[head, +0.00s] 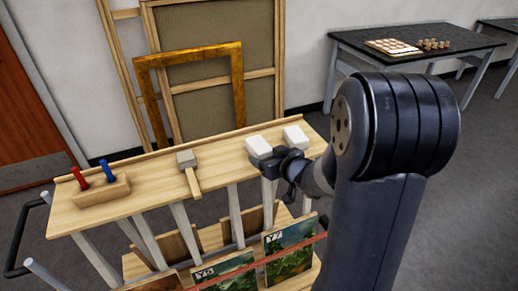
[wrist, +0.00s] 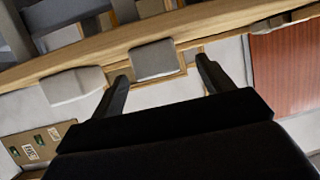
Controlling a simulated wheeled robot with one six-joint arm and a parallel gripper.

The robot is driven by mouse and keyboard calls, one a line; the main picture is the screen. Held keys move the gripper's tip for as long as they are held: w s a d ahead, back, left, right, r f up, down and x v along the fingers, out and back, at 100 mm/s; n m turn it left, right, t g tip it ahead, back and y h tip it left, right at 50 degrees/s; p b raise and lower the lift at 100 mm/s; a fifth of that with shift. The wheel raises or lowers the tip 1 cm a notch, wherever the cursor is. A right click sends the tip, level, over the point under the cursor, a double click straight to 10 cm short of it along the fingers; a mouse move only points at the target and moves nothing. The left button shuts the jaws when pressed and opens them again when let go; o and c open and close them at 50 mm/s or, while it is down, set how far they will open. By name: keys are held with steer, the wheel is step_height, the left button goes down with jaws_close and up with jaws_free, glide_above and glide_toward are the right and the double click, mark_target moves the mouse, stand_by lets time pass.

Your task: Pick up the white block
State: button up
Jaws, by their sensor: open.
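Two white blocks sit on the wooden top of a cart (head: 130,213). The nearer white block (head: 258,147) is right by my gripper (head: 277,166) in the head view. The other white block (head: 294,136) is farther right and back. In the wrist view, my gripper (wrist: 162,70) has its fingers spread with nothing held. A pale block (wrist: 155,60) shows in the gap beyond the fingertips, and another pale block (wrist: 72,86) lies left of the left finger. I cannot tell for sure which block is which between views.
A grey-headed mallet (head: 187,160) with a wooden handle lies left of the blocks. A wooden holder (head: 103,190) with a red and a blue item stands farther left. A raised rail runs along the back edge. Paintings (head: 288,243) stand below. A dark table (head: 415,42) is behind.

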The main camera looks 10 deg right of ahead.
mark_target(259, 149)
steer(key=shift+d+p+x, duration=0.2)
steer(key=shift+p+x, duration=0.1)
steer(key=shift+x, duration=1.95)
steer(key=shift+r, duration=0.1)
steer(key=c, duration=1)
